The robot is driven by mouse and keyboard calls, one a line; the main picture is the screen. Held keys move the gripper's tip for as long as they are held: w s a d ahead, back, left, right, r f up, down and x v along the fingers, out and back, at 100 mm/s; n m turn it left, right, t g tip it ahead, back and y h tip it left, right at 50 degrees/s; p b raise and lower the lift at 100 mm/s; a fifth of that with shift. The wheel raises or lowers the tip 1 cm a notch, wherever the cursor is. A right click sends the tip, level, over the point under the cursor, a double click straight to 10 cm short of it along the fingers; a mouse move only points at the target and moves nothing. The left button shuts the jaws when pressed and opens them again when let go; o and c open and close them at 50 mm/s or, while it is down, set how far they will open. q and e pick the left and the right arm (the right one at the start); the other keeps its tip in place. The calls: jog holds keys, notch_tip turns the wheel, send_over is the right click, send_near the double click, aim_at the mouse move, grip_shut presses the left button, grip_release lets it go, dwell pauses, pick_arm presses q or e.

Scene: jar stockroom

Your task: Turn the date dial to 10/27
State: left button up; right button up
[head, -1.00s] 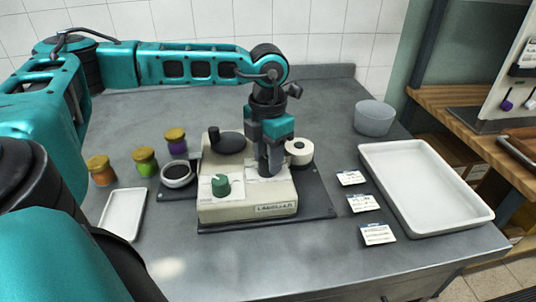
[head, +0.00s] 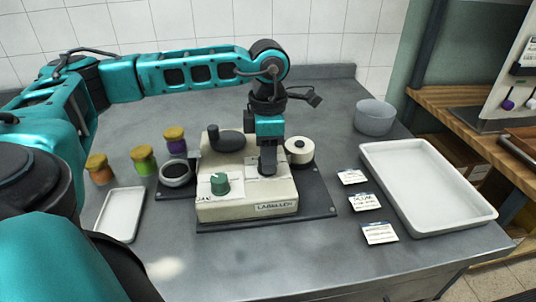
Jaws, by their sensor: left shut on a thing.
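The labeller (head: 245,208) is a cream machine on a dark base plate in the middle of the table. A green knob (head: 220,184) stands on its front left and is untouched. My left gripper (head: 268,170) points straight down on the labeller's top, right of the green knob. It is shut on the date dial, which its fingers hide, over a white printed plate (head: 256,174). The date marks are too small to read. My right gripper is not in view.
Several spice jars (head: 143,160) and a small dark-filled bowl (head: 176,173) stand left, near a white tray (head: 120,214). A label roll (head: 299,149) sits behind the gripper. Label cards (head: 366,202), a large white tray (head: 440,212) and a grey bowl (head: 375,117) lie right.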

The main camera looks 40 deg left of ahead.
pick_arm(q)
jog(key=shift+m, duration=0.5)
jog(key=o, duration=1.1)
jog(key=shift+c, duration=0.2)
jog(key=shift+r, duration=0.1)
notch_tip(320, 180, up, 13)
jog(key=shift+p, duration=0.35)
